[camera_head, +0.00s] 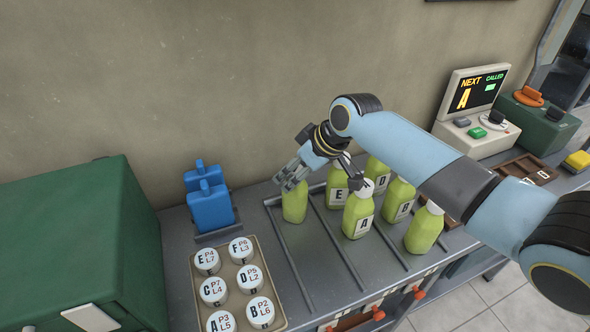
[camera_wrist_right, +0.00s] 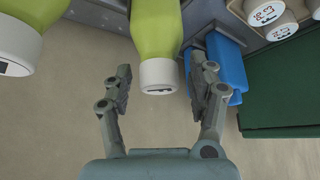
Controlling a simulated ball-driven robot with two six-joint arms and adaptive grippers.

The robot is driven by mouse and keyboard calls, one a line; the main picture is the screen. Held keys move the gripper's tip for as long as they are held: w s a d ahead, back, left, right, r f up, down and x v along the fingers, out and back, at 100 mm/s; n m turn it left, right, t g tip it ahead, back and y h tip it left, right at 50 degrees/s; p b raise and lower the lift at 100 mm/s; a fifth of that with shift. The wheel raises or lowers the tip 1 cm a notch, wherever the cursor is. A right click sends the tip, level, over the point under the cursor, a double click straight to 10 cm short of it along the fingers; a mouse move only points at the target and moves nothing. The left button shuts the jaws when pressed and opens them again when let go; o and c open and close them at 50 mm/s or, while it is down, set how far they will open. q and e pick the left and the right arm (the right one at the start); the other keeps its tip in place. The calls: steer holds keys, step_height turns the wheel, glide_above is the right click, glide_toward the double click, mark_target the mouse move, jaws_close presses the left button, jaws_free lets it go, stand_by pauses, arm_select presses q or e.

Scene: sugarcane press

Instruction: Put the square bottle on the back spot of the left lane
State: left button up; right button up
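A green bottle (camera_head: 294,207) stands upright at the back end of the left lane (camera_head: 311,262), between two rails. Its label is not visible in the head view, and my right gripper hides its top. My right gripper (camera_head: 291,178) is just above and around its top. In the right wrist view, the fingers (camera_wrist_right: 163,88) are spread either side of the bottle's white cap (camera_wrist_right: 158,76), with gaps on both sides; the green body (camera_wrist_right: 156,30) shows beyond. I cannot tell whether this is the square bottle. My left gripper is not in view.
Several labelled green bottles, including A (camera_head: 358,216) and E (camera_head: 338,188), stand in lanes to the right. A display (camera_head: 475,92) reads NEXT A.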

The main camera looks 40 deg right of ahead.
steer(key=shift+r, duration=0.2)
steer(key=v, duration=1.2)
